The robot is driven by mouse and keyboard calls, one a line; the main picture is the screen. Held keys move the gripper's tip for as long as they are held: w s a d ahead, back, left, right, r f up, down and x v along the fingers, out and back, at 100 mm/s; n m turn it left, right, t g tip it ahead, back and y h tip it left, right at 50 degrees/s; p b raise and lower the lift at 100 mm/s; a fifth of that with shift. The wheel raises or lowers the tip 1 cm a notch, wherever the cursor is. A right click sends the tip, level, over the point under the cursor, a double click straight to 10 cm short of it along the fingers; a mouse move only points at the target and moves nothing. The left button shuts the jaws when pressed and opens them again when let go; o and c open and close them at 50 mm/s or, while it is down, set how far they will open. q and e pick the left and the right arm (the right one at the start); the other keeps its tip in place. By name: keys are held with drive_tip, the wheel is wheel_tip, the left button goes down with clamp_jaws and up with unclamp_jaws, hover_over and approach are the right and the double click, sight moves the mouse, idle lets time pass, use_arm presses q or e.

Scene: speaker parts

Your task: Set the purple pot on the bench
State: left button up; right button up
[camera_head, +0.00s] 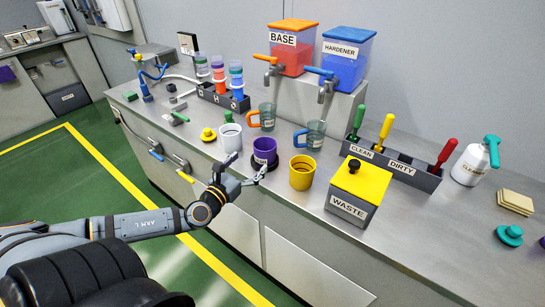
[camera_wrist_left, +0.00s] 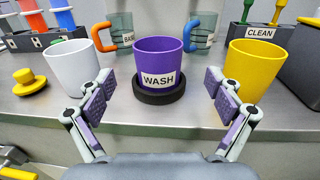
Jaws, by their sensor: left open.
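The purple pot (camera_head: 265,149), labelled WASH in the left wrist view (camera_wrist_left: 160,62), stands upright near the bench's front edge. A black round base (camera_wrist_left: 158,95) shows under it. The bench (camera_head: 330,228) is grey metal. My left gripper (camera_head: 247,169) is open and empty, in front of the pot at the bench edge. In the left wrist view its two fingers are spread to the left and right of the pot, apart from it. My right gripper is not in view.
A white pot (camera_head: 231,138) stands left of the purple pot and a yellow pot (camera_head: 302,173) right of it, both close. Two glass mugs, one with an orange handle (camera_head: 254,119), one with a blue handle (camera_head: 300,139), stand behind. The WASTE box (camera_head: 352,209) is further right.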

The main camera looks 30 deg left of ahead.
sight(258, 152)
use_arm(q)
drive_tip(key=w+b, duration=0.1)
drive_tip(key=w, duration=0.1)
drive_tip(key=w+b, duration=0.1)
drive_tip(key=w, duration=0.1)
drive_tip(key=shift+a+f, duration=0.15)
drive_tip(key=shift+w, duration=0.35)
drive_tip(key=shift+w+r, duration=0.2)
drive_tip(key=shift+w, duration=0.1)
drive_tip(key=w, duration=0.1)
drive_tip(key=w+r+p, duration=0.1)
drive_tip(key=w, duration=0.1)
drive_tip(key=shift+w+a, duration=0.15)
drive_tip(key=shift+w+f+p, duration=0.25)
drive_tip(key=shift+w+p, duration=0.25)
drive_tip(key=shift+w, duration=0.2)
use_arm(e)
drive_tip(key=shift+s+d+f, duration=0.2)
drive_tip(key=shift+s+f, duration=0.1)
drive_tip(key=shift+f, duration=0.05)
